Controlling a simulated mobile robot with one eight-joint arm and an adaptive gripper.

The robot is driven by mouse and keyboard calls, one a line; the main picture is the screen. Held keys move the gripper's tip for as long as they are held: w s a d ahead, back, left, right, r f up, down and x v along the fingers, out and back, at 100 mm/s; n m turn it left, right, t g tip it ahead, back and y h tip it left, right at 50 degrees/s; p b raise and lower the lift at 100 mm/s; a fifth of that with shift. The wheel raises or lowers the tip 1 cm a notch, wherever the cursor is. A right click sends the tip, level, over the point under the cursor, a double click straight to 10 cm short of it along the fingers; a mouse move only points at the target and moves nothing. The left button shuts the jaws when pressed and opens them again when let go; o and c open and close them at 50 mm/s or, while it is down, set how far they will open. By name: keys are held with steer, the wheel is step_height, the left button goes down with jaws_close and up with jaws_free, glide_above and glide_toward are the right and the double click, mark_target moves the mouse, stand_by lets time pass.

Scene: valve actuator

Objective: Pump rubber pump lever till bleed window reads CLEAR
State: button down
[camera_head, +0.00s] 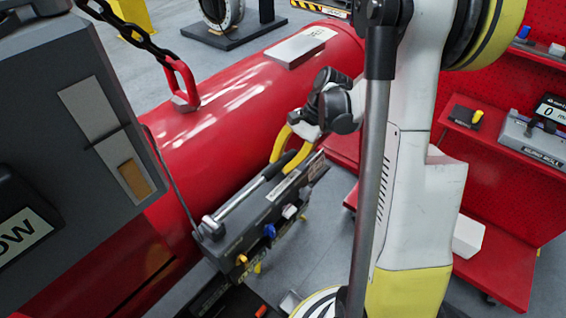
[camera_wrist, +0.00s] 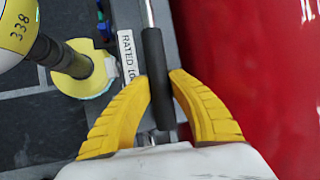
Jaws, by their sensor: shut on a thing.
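The pump lever is a silver rod with a black rubber grip (camera_wrist: 158,75); in the head view its rod (camera_head: 240,199) lies low along the top of the dark pump unit (camera_head: 241,227). My gripper (camera_head: 282,150) is at the lever's far end. In the wrist view its yellow fingers (camera_wrist: 162,90) stand on both sides of the rubber grip, shut on it. A grey box at the left carries a window with a tan or amber fill (camera_head: 132,178); I see no CLEAR on it. A dark display (camera_head: 24,236) at the left edge shows letters ending in "OW", partly cut off.
A big red cylinder (camera_head: 235,115) lies behind the pump, with a red shackle (camera_head: 181,85) and chain above. Blue, white and yellow fittings line the pump's front. Red shelving (camera_head: 500,240) with instruments stands at the right. My arm hides the centre right.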

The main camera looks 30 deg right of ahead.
steer(key=shift+a, duration=0.15)
steer(key=c, duration=1.4)
jaws_free()
steer(key=shift+r, duration=0.1)
steer(key=shift+o, duration=1)
steer(key=shift+s+a, duration=0.1)
steer(key=shift+a, duration=0.1)
steer(key=shift+d, duration=0.1)
steer(key=shift+d, duration=0.1)
steer(key=v, duration=1.2)
